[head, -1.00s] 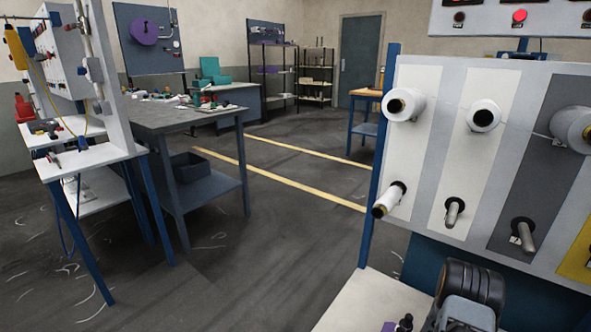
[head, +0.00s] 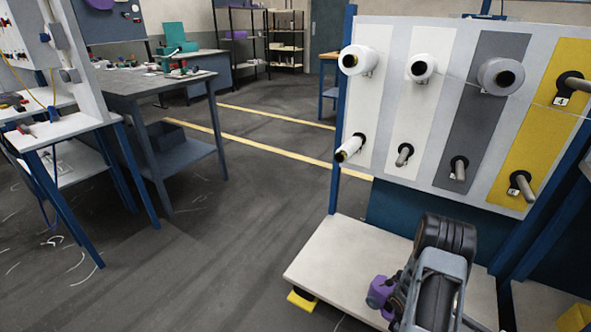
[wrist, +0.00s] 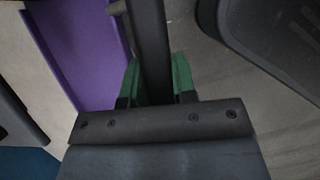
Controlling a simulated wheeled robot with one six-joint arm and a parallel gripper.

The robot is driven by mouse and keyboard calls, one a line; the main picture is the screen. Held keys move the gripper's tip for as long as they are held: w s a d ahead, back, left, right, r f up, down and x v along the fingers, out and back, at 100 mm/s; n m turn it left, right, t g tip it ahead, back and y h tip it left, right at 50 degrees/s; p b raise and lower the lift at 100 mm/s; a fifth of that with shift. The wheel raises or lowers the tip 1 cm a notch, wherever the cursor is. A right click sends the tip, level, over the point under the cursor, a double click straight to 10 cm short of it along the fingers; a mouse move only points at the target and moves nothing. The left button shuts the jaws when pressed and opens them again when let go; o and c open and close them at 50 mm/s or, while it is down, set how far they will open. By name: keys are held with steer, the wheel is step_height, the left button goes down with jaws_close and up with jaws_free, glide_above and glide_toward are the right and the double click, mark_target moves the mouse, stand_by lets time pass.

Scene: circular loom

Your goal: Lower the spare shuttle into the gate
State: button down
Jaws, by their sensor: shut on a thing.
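In the wrist view my gripper (wrist: 155,82) has green fingertips closed on both sides of a dark upright bar (wrist: 150,40). Whether this bar is part of the spare shuttle I cannot tell. A flat purple piece (wrist: 80,50) lies to the left of the bar; whether they are joined is unclear. In the head view a small purple block (head: 380,292) shows beside my arm, over the pale shelf (head: 335,262). My fingertips are hidden there. I cannot make out a gate or the loom ring in either view.
A panel (head: 350,195) with white spools (head: 362,60) and bare pegs (head: 404,155) stands behind the shelf. A yellow foot (head: 301,300) shows below the shelf. A grey workbench (head: 150,85) stands at left. The floor between is open.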

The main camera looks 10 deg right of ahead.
steer(key=shift+r+m, duration=0.4)
steer(key=w+a+r+m+y+p, duration=0.1)
steer(key=w+a+r+p, duration=0.3)
steer(key=a+r+p, duration=0.4)
steer(key=w+a+r+m+y+p, duration=0.1)
steer(key=w+a+r+m+p, duration=0.2)
steer(key=a+r+p, duration=0.6)
steer(key=w+a+r+m+p, duration=0.2)
steer(key=w+a+r+p, duration=0.5)
steer(key=r, duration=1.5)
steer(key=a+p, duration=0.2)
steer(key=p, duration=0.1)
steer(key=shift+w+a+r+g+y, duration=0.15)
steer(key=shift+r+g+y, duration=0.15)
steer(key=shift+y, duration=0.1)
